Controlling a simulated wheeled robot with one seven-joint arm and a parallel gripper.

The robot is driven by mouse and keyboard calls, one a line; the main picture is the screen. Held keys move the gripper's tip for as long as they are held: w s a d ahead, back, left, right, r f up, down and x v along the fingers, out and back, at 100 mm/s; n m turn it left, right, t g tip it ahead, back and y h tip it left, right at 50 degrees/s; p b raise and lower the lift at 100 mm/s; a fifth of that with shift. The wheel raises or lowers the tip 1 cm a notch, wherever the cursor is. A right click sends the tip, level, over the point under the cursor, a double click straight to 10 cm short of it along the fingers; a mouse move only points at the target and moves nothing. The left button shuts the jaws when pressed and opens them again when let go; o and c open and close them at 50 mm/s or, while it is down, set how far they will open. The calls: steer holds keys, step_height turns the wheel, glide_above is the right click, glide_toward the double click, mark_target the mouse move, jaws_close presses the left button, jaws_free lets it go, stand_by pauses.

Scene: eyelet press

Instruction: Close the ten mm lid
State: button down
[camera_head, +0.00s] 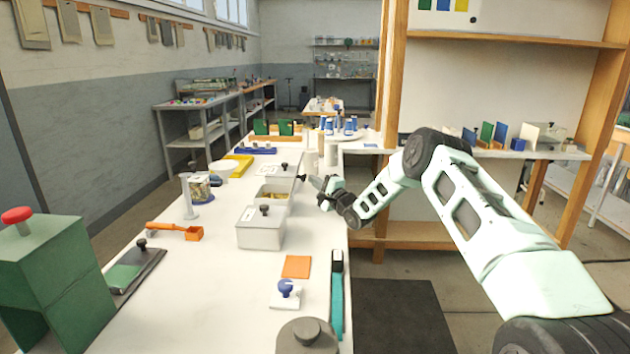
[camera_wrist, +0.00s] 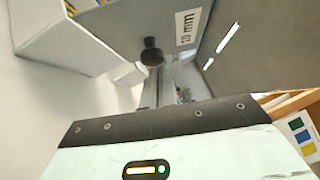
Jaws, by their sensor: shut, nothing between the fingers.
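The lid marked 10 mm (camera_wrist: 170,24) stands raised, its labelled face and black knob (camera_wrist: 152,52) toward my gripper in the wrist view. In the head view a black knob (camera_head: 301,177) sticks out on the right of the middle metal box (camera_head: 274,203). That box is open, with brass-coloured pieces inside. My gripper (camera_head: 314,182) is shut and empty, at the right of the open box by the table edge. In the wrist view its narrow fingers (camera_wrist: 160,78) point at the knob and appear close to it. I cannot tell whether they touch.
A lidded metal box (camera_head: 260,235) stands in front of the open one, and another lidded box (camera_head: 280,171) behind it. An orange square (camera_head: 296,267), a blue-knobbed stamp (camera_head: 287,292) and a teal-handled tool (camera_head: 337,300) lie nearer. The table's left middle is partly clear.

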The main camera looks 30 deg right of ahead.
stand_by(0.4)
steer(key=w+a+r+n+g+p, duration=0.1)
steer(key=n+g, duration=0.1)
steer(key=w+a+r+n+g+h+p, duration=0.1)
steer(key=a+r+n+g, duration=0.1)
steer(key=w+a+r+n+g+p, duration=0.1)
steer(key=n+g+p, duration=0.1)
steer(key=shift+a+r+h, duration=0.3)
steer(key=shift+a+h, duration=0.05)
steer(key=shift+h, duration=0.05)
steer(key=shift+w+a+n+g+h, duration=0.7)
steer(key=shift+a+g, duration=0.1)
steer(key=shift+a, duration=0.1)
steer(key=w+a+f+n+g+h+b, duration=0.2)
steer(key=w+a+n+g+h+b, duration=0.1)
steer(key=a+g+h+b, duration=0.1)
steer(key=shift+w+a+f+n+h, duration=0.3)
steer(key=shift+a+f, duration=0.05)
steer(key=shift+a, duration=0.3)
